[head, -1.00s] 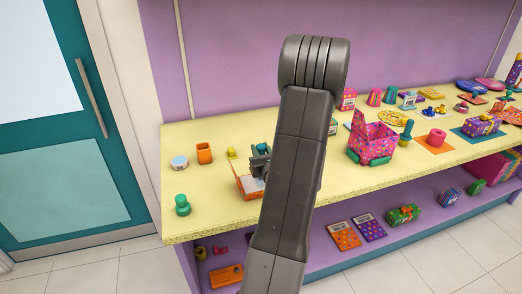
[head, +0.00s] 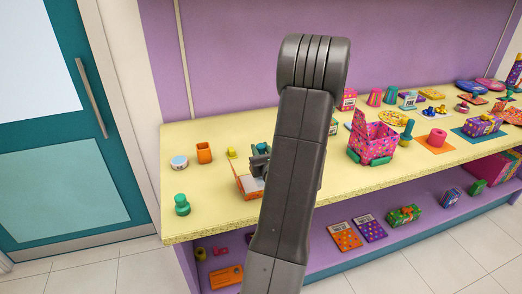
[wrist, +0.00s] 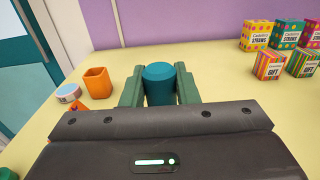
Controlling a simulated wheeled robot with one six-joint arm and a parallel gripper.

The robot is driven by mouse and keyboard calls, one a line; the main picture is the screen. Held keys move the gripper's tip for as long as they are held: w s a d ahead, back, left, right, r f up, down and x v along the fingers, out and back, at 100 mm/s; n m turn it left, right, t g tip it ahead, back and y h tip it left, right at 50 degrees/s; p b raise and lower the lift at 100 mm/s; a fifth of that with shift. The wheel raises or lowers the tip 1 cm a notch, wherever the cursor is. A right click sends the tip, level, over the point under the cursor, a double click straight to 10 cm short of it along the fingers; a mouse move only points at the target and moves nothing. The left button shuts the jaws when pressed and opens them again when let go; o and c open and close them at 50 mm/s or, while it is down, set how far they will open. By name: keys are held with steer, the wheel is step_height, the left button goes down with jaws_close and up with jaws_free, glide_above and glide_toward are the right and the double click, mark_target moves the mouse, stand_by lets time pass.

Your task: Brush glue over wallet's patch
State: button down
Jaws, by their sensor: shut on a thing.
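My gripper (wrist: 159,92) has its green fingers on either side of a teal cylinder (wrist: 160,72) and is shut on it. The cylinder looks like a handle; its lower end is hidden behind the gripper body, so I cannot see any bristles. In the head view my gripper (head: 260,161) is over the yellow counter, partly behind my arm. Just below it lies an orange open item (head: 244,188) with a pale inside, which may be the wallet. My arm covers its right part, and I see no patch clearly. A round white-and-teal tin (head: 179,162) stands at the left.
An orange cup (head: 204,153) and a green knobbed object (head: 182,205) stand left on the yellow counter (head: 215,222). A pink patterned box (head: 372,140) stands right of my arm. Small patterned boxes (wrist: 270,66) are at right in the wrist view. The counter's front left is mostly clear.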

steer(key=shift+f+b, duration=0.5)
steer(key=shift+f, duration=0.05)
steer(key=shift+s+a+r+b, duration=0.1)
steer(key=shift+s+a+b, duration=0.15)
steer(key=shift+a, duration=0.35)
steer(key=shift+s+a+b, duration=0.1)
steer(key=shift+a+b, duration=0.2)
steer(key=shift+a, duration=0.3)
steer(key=d, duration=0.1)
steer(key=w+d, duration=0.1)
steer(key=d, duration=0.2)
steer(key=shift+w+d, duration=0.25)
steer(key=shift+d, duration=0.15)
